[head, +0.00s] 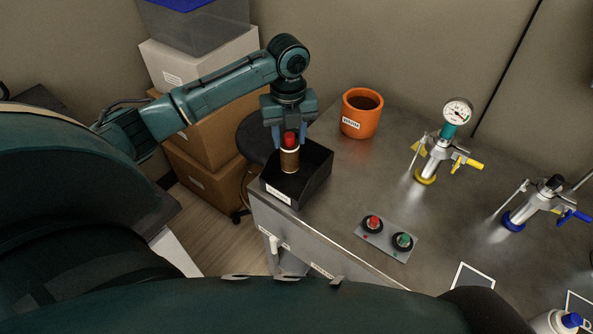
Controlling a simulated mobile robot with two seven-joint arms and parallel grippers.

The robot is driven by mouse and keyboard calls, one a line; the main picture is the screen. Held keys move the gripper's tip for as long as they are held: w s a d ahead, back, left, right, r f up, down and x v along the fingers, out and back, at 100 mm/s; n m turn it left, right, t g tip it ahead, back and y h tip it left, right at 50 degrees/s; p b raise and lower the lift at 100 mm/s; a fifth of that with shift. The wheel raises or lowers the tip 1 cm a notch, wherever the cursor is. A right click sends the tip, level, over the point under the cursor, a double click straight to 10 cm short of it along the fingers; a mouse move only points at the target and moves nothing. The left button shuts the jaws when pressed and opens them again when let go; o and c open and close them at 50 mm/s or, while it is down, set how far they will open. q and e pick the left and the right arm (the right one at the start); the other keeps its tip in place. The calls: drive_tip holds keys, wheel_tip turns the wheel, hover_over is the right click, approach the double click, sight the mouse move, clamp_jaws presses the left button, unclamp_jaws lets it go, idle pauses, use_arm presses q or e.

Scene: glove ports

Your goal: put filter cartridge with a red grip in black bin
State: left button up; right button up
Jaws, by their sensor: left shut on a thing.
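The filter cartridge (289,160) is a brown and tan cylinder with a red grip on top. It is upright, with its lower end at the black bin (285,191). The bin is at the left end of the grey bench and has a white label on its front. My left gripper (290,138) points down over the bin, shut on the cartridge at its red grip. I cannot tell whether the cartridge touches the bin's floor. My right gripper is not in view.
An orange pot (361,113) stands behind the bin to the right. A panel with red and green buttons (387,238) lies near the bench's front edge. Yellow-based (426,178) and blue-based (514,222) valve fittings stand further right. Boxes (205,130) are stacked behind my left arm.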

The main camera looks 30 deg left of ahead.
sight(289, 161)
use_arm(q)
drive_tip(key=shift+w+a+r+m, duration=0.15)
drive_tip(key=shift+w+a+m, duration=0.1)
drive_tip(key=shift+a+m, duration=0.05)
drive_tip(key=shift+f, duration=0.35)
wheel_tip(289, 161, down, 9)
drive_tip(key=shift+f, duration=0.1)
drive_tip(key=o, duration=1.2)
